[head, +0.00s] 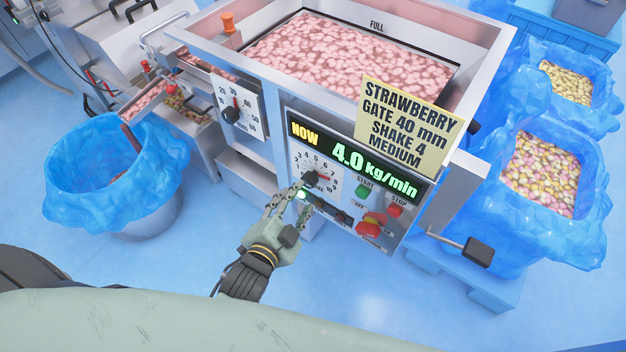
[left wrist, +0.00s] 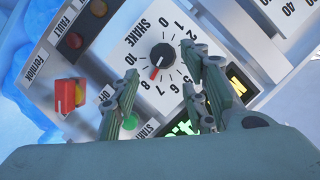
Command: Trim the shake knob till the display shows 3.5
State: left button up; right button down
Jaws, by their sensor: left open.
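The shake knob (left wrist: 162,55) is a black round knob with a red pointer mark on a white numbered dial. In the left wrist view its mark points near the 7. In the head view the dial (head: 326,168) is partly covered by my gripper. The green display (head: 372,165) reads 4.0 kg/min beside NOW. My left gripper (head: 303,188) is open at the lower left of the dial. In the left wrist view its fingers (left wrist: 160,64) stand apart on either side of the knob; I cannot tell whether they touch it. My right gripper is not in view.
A yellow card (head: 410,125) reads strawberry, gate 40 mm, shake 4, medium. Start (head: 362,186) and stop (head: 395,210) buttons and a red switch (head: 371,229) are close by on the panel. A second dial (head: 232,114) is further left. A blue-lined bin (head: 70,185) stands left.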

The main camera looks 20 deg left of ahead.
aim_at(308, 186)
pick_arm(q)
jog(key=x, duration=0.6)
jog(key=shift+w, duration=0.1)
jog(key=shift+w+d+f, duration=0.1)
jog(key=shift+w+f, duration=0.05)
jog(key=shift+w, duration=0.2)
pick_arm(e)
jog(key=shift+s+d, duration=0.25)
pick_arm(q)
jog(key=shift+c, duration=0.3)
